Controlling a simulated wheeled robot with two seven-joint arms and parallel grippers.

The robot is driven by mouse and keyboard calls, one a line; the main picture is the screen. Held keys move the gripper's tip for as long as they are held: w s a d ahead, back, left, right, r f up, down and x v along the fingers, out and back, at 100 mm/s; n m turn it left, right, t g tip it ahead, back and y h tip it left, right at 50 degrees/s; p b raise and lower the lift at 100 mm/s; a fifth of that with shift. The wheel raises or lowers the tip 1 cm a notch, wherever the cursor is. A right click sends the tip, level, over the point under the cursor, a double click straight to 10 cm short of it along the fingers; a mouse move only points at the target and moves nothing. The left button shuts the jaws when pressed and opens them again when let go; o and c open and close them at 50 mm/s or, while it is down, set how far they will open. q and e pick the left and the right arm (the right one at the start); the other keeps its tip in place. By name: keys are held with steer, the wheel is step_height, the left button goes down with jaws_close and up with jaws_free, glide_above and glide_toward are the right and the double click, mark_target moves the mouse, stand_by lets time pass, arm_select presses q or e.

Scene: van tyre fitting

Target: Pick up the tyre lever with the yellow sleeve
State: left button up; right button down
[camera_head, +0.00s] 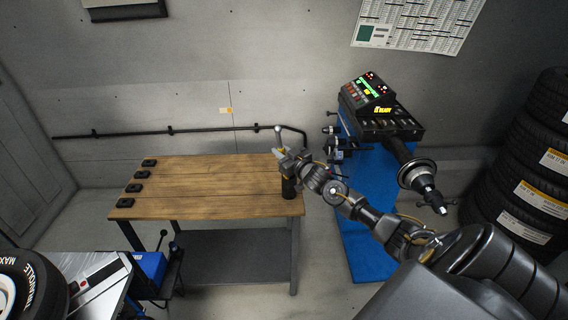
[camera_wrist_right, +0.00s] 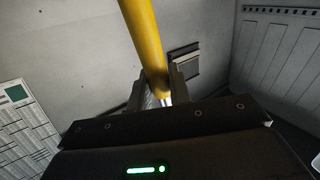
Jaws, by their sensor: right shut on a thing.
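The tyre lever with the yellow sleeve (camera_wrist_right: 146,40) is between the fingers of my right gripper (camera_wrist_right: 160,92) in the wrist view. Its yellow part runs up out of the top of that picture, and a short bit of bare metal shows at the fingers. In the head view my right gripper (camera_head: 284,153) is above the right end of the wooden bench (camera_head: 215,190). A thin metal piece with a rounded tip (camera_head: 278,130) stands up beside it; the yellow sleeve is hard to make out there. My left gripper is not in view.
A dark cylinder (camera_head: 288,188) stands at the bench's right edge, just below my gripper. Several black pads (camera_head: 138,187) line the bench's left side. A blue balancing machine (camera_head: 360,200) stands to the right, with stacked tyres (camera_head: 535,170) beyond. The bench middle is clear.

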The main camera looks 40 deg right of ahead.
steer(key=shift+r, duration=0.2)
steer(key=r, duration=0.3)
steer(key=a+r+b, duration=0.1)
steer(key=r, duration=0.3)
steer(key=w+r, duration=0.1)
steer(key=r, duration=0.3)
steer(key=shift+a, duration=0.15)
steer(key=shift+s+a+r, duration=0.1)
steer(key=shift+s+r, duration=0.05)
steer(key=shift+r, duration=0.15)
steer(key=s+b, duration=0.2)
steer(key=s, duration=1.1)
steer(key=shift+s+a, duration=0.3)
steer(key=shift+a, duration=0.05)
